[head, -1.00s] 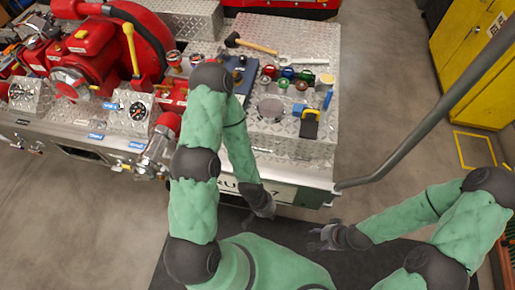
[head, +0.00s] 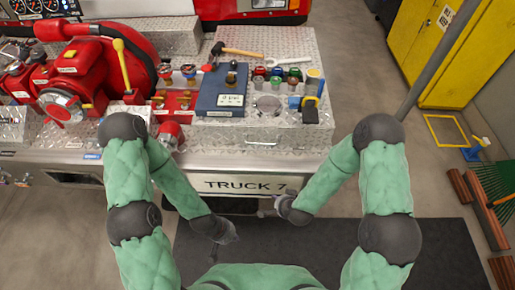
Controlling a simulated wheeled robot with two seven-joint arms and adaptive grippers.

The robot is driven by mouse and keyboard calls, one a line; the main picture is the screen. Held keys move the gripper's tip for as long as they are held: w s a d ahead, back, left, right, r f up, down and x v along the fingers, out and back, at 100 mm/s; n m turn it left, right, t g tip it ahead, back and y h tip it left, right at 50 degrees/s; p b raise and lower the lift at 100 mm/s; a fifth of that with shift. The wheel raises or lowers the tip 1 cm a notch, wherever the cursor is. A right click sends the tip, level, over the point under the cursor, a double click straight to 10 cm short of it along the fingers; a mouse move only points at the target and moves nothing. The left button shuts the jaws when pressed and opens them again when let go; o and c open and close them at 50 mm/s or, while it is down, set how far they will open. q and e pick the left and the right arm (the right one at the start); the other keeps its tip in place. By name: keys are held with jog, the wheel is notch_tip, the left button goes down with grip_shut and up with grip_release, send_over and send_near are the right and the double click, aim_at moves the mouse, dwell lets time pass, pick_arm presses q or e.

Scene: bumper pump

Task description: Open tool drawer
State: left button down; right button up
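My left gripper (head: 222,234) hangs below and left of the plate, in front of the truck and over the dark floor mat. My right gripper (head: 287,207) is near the plate's lower right corner, close to the truck's rear edge. Its fingertips are small and dark, and I cannot tell whether they touch anything. Neither gripper visibly holds an object. Finger openings are too small to judge.
On the diamond-plate deck (head: 285,128) are a blue box (head: 221,103), a hammer (head: 240,50), a wrench (head: 287,61) and several coloured caps. A red pump (head: 80,70) stands at left. A grey pole (head: 438,58) rises at right. Yellow cabinets (head: 455,45) stand behind it.

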jog(key=w+a+r+m+t+h+b, duration=0.1)
jog(key=w+a+r+m+t+b, duration=0.1)
jog(key=w+a+r+m+t, duration=0.3)
jog(key=w+a+r+m+t+h+b, duration=0.1)
jog(key=w+a+r+m+t+b, duration=0.1)
jog(key=w+r+m+t, duration=0.4)
jog(key=shift+n+g, duration=0.4)
jog(key=shift+g, duration=0.3)
jog(key=b+x, duration=0.1)
jog(key=x, duration=0.2)
jog(key=b+x, duration=0.1)
jog(key=x, duration=0.5)
jog(key=shift+w+d+r+b, duration=0.1)
jog(key=shift+w+r+b, duration=0.1)
jog(key=shift+w+b, duration=0.25)
grip_shut()
